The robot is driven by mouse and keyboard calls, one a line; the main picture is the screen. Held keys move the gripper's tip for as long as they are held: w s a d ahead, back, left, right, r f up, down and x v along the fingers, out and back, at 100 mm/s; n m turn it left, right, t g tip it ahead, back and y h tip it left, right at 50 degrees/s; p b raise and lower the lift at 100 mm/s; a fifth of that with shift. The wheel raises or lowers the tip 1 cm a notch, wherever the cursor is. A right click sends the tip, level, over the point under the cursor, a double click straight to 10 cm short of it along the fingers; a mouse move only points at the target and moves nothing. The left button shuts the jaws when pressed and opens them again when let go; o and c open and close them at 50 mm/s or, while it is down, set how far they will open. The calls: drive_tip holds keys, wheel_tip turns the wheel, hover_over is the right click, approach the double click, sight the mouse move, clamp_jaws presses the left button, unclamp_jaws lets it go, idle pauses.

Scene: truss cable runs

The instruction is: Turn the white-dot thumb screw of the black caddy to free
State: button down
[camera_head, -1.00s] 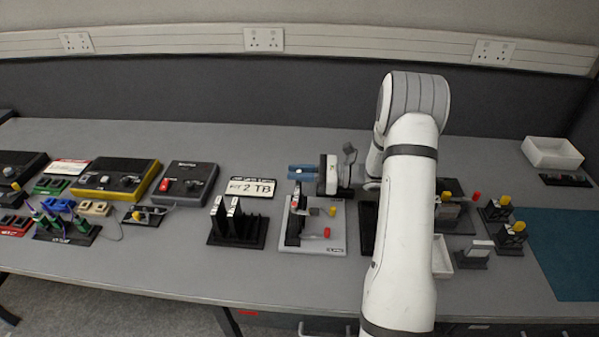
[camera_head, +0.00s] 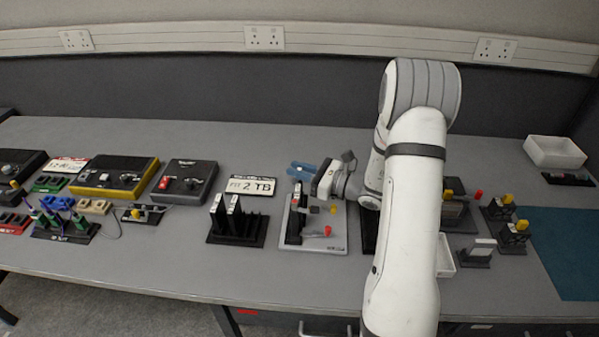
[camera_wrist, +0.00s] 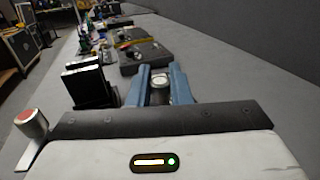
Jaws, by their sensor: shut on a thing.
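My gripper (camera_head: 301,169) has blue fingers, which also show in the wrist view (camera_wrist: 159,85). They are closed on a small grey round piece with a pale top, which looks like the white-dot thumb screw (camera_wrist: 159,80). A black caddy (camera_head: 295,222) stands upright on a light grey plate (camera_head: 312,246), just in front of the fingers. My gripper's body is tilted above the plate's back edge. I cannot see how the screw joins the caddy.
A yellow knob (camera_head: 333,209) and a red knob (camera_head: 327,231) stand on the plate's right side. A black rack (camera_head: 236,239) with upright caddies is to the left. The table's front strip is clear.

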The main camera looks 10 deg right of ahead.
drive_tip(key=shift+m+t+h+b, duration=0.5)
drive_tip(key=shift+m+t+h, duration=0.5)
drive_tip(key=shift+t+h, duration=0.15)
drive_tip(key=c, duration=1.4)
unclamp_jaws()
drive_tip(key=shift+o, duration=0.2)
drive_tip(key=shift+s+d, duration=0.1)
drive_tip(key=b+v, duration=0.1)
drive_tip(key=v, duration=0.6)
drive_tip(key=shift+s+d, duration=0.15)
drive_tip(key=shift+s, duration=0.1)
